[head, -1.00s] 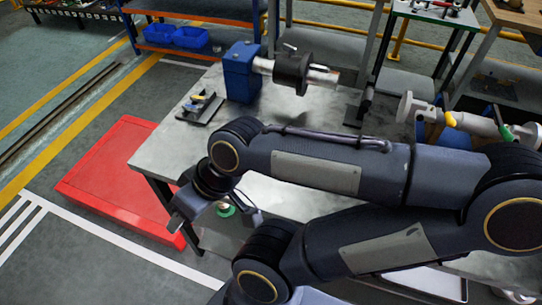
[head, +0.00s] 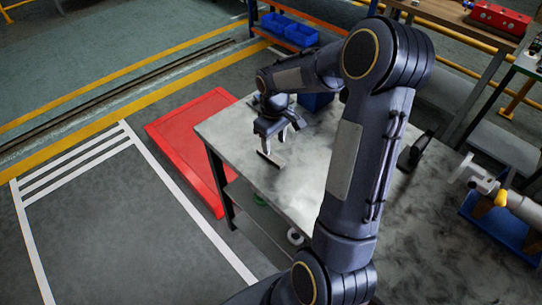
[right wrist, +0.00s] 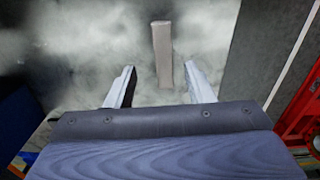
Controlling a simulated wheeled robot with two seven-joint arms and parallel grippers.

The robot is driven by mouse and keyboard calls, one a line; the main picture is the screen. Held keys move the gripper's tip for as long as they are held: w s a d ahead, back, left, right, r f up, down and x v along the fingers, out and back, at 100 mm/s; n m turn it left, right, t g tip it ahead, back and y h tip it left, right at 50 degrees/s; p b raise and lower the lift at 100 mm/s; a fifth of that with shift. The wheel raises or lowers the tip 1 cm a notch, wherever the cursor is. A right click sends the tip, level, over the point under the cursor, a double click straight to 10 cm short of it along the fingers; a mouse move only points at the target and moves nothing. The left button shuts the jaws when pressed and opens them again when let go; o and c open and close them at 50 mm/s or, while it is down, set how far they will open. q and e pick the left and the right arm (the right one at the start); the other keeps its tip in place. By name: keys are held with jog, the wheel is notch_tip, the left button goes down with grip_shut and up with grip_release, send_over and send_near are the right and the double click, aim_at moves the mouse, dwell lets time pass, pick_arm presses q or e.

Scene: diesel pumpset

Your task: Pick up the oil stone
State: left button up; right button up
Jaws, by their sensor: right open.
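The oil stone looks like a plain grey-beige bar (right wrist: 162,52) in the right wrist view. It lies on the grey worktable (right wrist: 95,45), lengthwise between and beyond my fingertips. In the head view a small narrow bar (head: 269,159) on the table near its left edge looks like the same stone. My right gripper (head: 281,141) is open and empty above that end of the table, fingers pointing down. In the right wrist view its two fingers (right wrist: 160,70) stand apart on either side of the stone's near end, not touching it. My left gripper is not in view.
A red platform (head: 190,135) lies on the floor left of the table. A blue block (head: 316,102) stands on the table behind my right gripper. A metal shaft-like part (head: 480,178) is at the right. Blue bins (head: 290,30) sit on a shelf behind.

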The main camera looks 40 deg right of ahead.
aim_at(272, 156)
jog(key=f, duration=0.3)
jog(key=f+p, duration=0.1)
jog(key=f, duration=0.1)
jog(key=shift+w+a+f, duration=0.2)
jog(key=shift+a+f, duration=0.05)
jog(key=shift+f, duration=0.1)
grip_shut()
jog(key=shift+r, duration=0.1)
jog(key=shift+r+b, duration=0.3)
jog(key=shift+r, duration=0.3)
jog(key=w+a+r+b, duration=0.2)
jog(key=a+r, duration=0.9)
jog(key=a, duration=0.3)
jog(key=shift+r, duration=0.35)
